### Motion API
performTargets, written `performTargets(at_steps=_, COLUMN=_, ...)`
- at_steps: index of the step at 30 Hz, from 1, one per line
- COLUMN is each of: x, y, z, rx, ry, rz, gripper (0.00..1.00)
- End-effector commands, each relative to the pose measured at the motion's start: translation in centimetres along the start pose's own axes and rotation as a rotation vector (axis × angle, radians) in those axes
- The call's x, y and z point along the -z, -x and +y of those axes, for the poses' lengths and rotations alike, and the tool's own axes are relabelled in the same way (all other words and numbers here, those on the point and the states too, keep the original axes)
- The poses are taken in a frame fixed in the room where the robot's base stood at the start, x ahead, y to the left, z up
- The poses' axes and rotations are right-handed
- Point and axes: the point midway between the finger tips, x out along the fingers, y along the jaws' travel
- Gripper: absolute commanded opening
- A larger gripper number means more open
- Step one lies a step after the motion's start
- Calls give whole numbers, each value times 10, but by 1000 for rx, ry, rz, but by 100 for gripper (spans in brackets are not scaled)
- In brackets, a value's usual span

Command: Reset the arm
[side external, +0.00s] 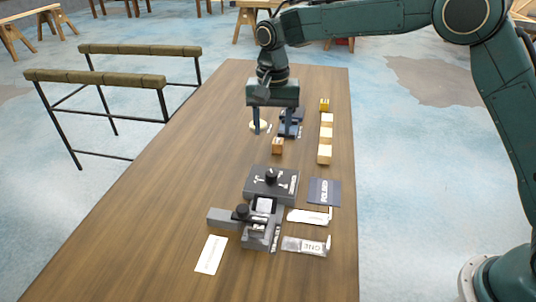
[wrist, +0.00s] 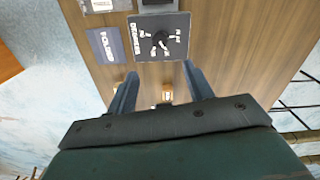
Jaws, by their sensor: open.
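My gripper (side external: 274,122) hangs over the far half of the wooden table, pointing down. Its two fingers are apart with nothing seen held between them. In the wrist view my gripper (wrist: 160,72) also shows spread fingers. A small wooden block (side external: 278,147) stands on the table just in front of the gripper in the side view. A small block (wrist: 167,93) shows between the fingers in the wrist view, below them; whether it is the same one I cannot tell.
A dark dial box (side external: 271,183), a grey clamp-like device (side external: 256,231), a dark card (side external: 324,192) and pale labels (side external: 210,254) occupy the near half. Wooden blocks (side external: 325,154) line the right. The table's left side (side external: 180,190) is clear. Padded rails (side external: 140,49) stand left.

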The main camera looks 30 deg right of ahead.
Motion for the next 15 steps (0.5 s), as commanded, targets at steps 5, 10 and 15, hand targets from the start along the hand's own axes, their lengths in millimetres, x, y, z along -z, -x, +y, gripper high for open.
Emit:
performTargets(at_steps=5, x=0, y=1, z=0, rx=0, ry=0, rz=0, gripper=52)
performTargets(at_steps=10, x=0, y=1, z=0, rx=1, ry=1, rz=0, gripper=52)
performTargets(at_steps=15, x=-1, y=10, z=6, rx=9, ry=10, rz=7, gripper=52)
